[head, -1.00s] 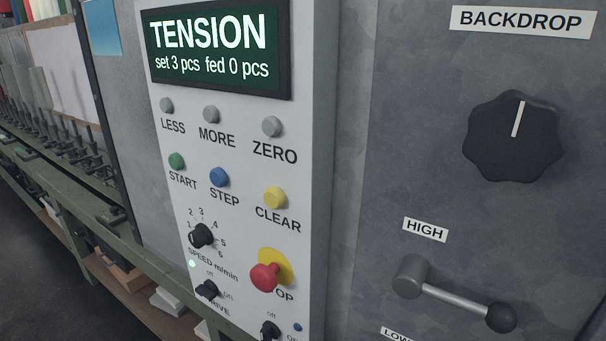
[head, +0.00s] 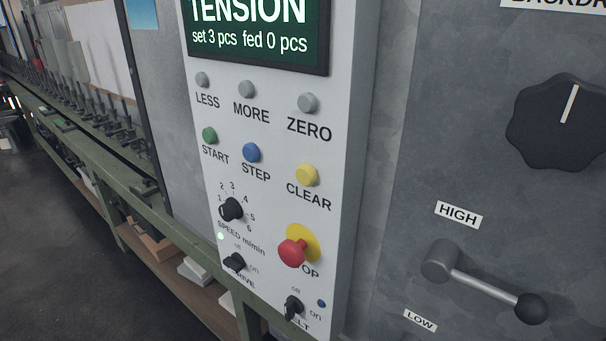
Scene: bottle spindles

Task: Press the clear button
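The yellow clear button (head: 307,175) is on the white control panel (head: 345,190), above the label CLEAR. It stands out from the panel face, with nothing touching it. The blue step button (head: 251,152) and green start button (head: 209,135) are to its left in the same row. The grey zero button (head: 308,103) is above it. The red stop knob (head: 293,252) on a yellow base is below it. Neither of my grippers shows in the head view.
To the right, a grey cabinet carries a black backdrop knob (head: 560,120) and a lever (head: 485,283) with a black ball end, between labels HIGH and LOW. To the left, a green bench (head: 120,185) holds a row of spindles. Dark floor (head: 60,250) lies open at lower left.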

